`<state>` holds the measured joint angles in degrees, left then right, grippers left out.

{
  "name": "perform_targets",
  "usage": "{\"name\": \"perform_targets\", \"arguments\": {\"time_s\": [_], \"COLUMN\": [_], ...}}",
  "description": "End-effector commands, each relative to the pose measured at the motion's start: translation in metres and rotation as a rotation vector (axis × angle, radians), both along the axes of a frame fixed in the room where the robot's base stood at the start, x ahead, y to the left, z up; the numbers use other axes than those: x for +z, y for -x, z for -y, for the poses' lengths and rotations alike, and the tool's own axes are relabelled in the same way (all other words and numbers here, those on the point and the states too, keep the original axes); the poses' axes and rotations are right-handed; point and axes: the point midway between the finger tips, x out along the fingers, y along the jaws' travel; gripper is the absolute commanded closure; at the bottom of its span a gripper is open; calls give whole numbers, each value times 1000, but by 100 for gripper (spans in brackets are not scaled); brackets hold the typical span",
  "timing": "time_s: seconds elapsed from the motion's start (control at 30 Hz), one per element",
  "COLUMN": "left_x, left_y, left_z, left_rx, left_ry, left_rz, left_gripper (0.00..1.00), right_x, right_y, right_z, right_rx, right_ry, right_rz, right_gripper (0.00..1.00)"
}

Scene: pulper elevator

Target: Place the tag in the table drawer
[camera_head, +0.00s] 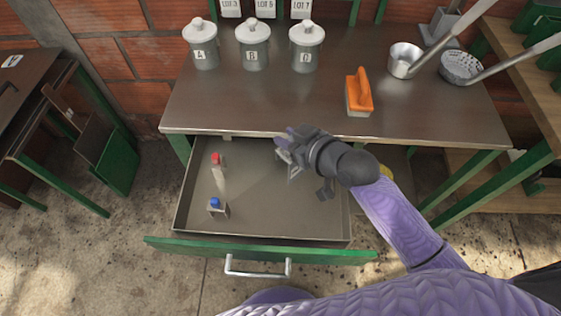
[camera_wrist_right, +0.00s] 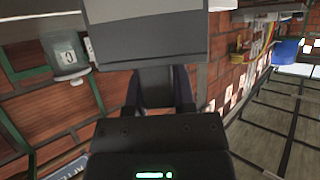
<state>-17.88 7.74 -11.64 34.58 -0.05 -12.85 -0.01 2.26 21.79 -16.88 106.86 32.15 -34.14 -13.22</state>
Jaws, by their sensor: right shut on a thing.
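The table drawer (camera_head: 265,210) is pulled open below the steel table top. My right gripper (camera_head: 290,150) is over the back right part of the drawer, close to the table's front edge. It is shut on a grey, flat-faced thing, apparently the tag, which shows large between the fingers in the right wrist view (camera_wrist_right: 148,40). In the head view the gripper and wrist mostly hide it, and whether it touches the drawer floor cannot be told. My left gripper is out of view.
In the drawer stand a red-topped item (camera_head: 217,165) and a blue-topped item (camera_head: 217,207); its middle floor is clear. On the table (camera_head: 230,110) are several lidded canisters (camera_head: 253,50), an orange-handled brush (camera_head: 359,92) and two ladles (camera_head: 405,60). LOT tags (camera_head: 265,8) hang behind.

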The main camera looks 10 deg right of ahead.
Motion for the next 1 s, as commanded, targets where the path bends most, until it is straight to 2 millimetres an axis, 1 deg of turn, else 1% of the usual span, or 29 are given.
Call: {"name": "perform_targets", "arguments": {"time_s": [0.03,0.13,0.2,0.27,0.3,0.47,0.6,0.63,0.67,0.7,0.8,1.0], "left_x": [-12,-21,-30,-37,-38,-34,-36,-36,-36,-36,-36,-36], "left_y": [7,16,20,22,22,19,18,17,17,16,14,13], "left_z": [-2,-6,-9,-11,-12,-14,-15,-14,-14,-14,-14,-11], "left_rx": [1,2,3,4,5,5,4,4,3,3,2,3], "left_ry": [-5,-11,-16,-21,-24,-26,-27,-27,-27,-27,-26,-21], "left_rz": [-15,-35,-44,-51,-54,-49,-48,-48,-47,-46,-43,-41], "left_gripper": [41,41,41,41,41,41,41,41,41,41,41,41], "right_x": [-19,-37,-54,-66,-69,-64,-67,-68,-67,-67,-66,-66], "right_y": [0,1,1,1,1,1,1,1,1,1,1,1], "right_z": [0,0,0,0,0,0,0,0,0,0,0,0], "right_rx": [-2,-1,-2,-1,-2,-1,-1,-1,-1,-2,-2,-1], "right_ry": [-1,-2,-1,-2,-2,-2,-2,-1,-2,-1,-1,-2], "right_rz": [-5,-5,-5,-6,-3,-1,-1,-2,-1,-1,-1,-1], "right_gripper": [100,100,100,100,100,100,100,66,60,52,33,33]}}
